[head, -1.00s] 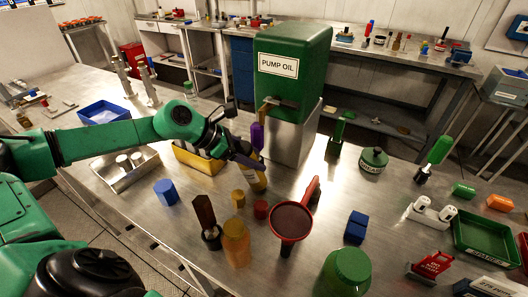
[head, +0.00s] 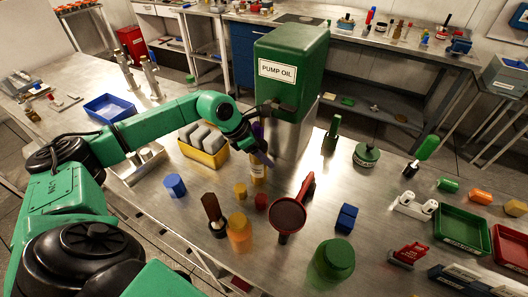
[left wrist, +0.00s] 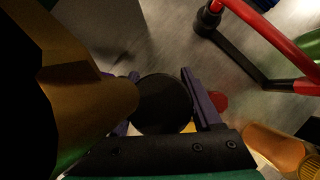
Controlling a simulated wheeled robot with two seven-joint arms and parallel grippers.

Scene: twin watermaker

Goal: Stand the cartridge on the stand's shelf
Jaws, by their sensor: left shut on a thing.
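My left gripper (head: 258,150) is shut on a bottle (head: 258,173) with yellow and pale bands, upright in front of the metal stand (head: 294,135) under the green PUMP OIL tank (head: 292,75). In the left wrist view a round black top (left wrist: 162,103) sits between the purple fingers, with a brass part (left wrist: 90,100) close at the left. I cannot tell whether the bottle touches the table. Pale cylinders, possibly cartridges, stand in a metal tray (head: 140,172), partly behind my arm. I cannot make out the stand's shelf. My right gripper is out of view.
A yellow bin (head: 208,157) with grey blocks stands left of the gripper. Bare table lies around the blue block (head: 347,218).

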